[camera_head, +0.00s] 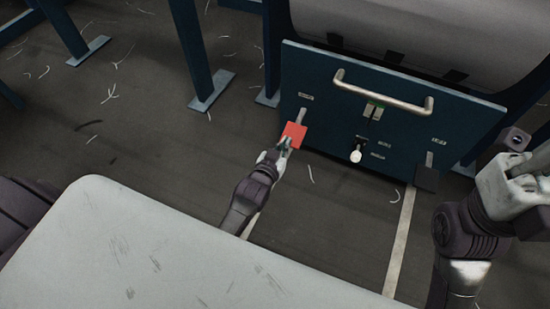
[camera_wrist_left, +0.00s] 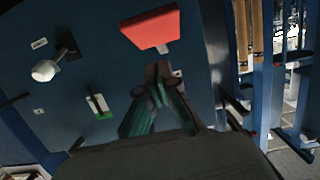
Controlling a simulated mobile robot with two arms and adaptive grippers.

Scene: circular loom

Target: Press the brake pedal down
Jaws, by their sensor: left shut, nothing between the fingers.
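The brake pedal appears to be the red square pedal (camera_head: 294,134) at the left of the dark blue panel (camera_head: 330,105). It also shows at the top of the left wrist view (camera_wrist_left: 152,29). My left gripper (camera_head: 284,145) is shut and empty, with its fingertips at the lower edge of the red pedal. In the left wrist view the closed fingers (camera_wrist_left: 158,80) point at the pedal from just below it. I cannot tell whether they touch. A dark pedal (camera_head: 427,178) is at the panel's right. My right arm shows at the right edge, its fingertips not clearly visible.
A metal handle bar (camera_head: 383,95) sticks out across the panel's top. A white-knobbed lever (camera_head: 356,156) stands at the panel's middle. Blue posts (camera_head: 192,50) rise at the back left. A pale, scratched surface (camera_head: 150,250) fills the lower left. White scraps lie on the dark floor.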

